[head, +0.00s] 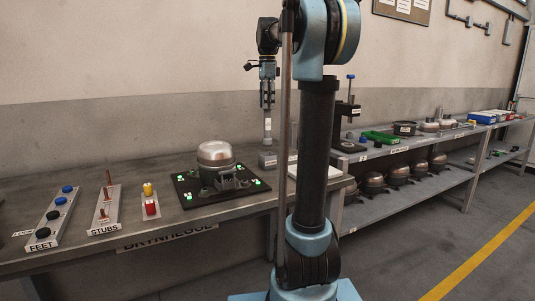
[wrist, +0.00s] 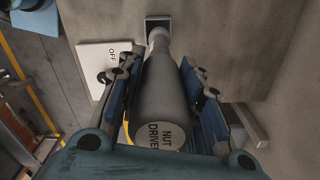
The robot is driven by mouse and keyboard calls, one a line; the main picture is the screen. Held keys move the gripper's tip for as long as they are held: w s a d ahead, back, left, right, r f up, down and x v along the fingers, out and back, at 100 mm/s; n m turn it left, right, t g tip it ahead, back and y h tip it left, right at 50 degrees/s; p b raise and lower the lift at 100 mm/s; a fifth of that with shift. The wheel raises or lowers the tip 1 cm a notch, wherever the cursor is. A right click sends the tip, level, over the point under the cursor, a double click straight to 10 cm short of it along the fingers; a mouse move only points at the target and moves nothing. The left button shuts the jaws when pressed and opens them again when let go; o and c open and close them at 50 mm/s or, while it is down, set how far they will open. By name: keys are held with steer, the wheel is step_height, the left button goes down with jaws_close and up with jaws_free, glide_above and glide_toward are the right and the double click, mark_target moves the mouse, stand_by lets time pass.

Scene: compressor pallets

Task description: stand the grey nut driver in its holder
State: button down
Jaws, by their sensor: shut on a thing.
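My gripper (head: 267,98) points down above the back of the near bench, and it is shut on the grey nut driver (head: 267,126). In the wrist view the nut driver (wrist: 165,95), labelled on its end, lies between both finger pads (wrist: 160,90). It looks upright in the head view. Its holder (head: 268,159) is a small grey labelled block on the bench directly below. In the wrist view the narrow far end of the driver meets a dark square (wrist: 158,24). I cannot tell whether the tip is inside the holder or just above it.
A white plate (wrist: 103,62) marked OFF lies beside the holder. A compressor (head: 215,160) stands on a dark pallet (head: 196,202) to the left. Racks of feet (head: 49,223) and stubs (head: 103,216) are further left. My arm hides part of the bench on the right.

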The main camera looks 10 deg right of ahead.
steer(key=shift+f, duration=4.5)
steer(key=c, duration=1.1)
jaws_free()
steer(key=shift+f, duration=0.1)
step_height(320, 180, up, 12)
steer(key=shift+r, duration=0.1)
steer(key=shift+s, duration=0.1)
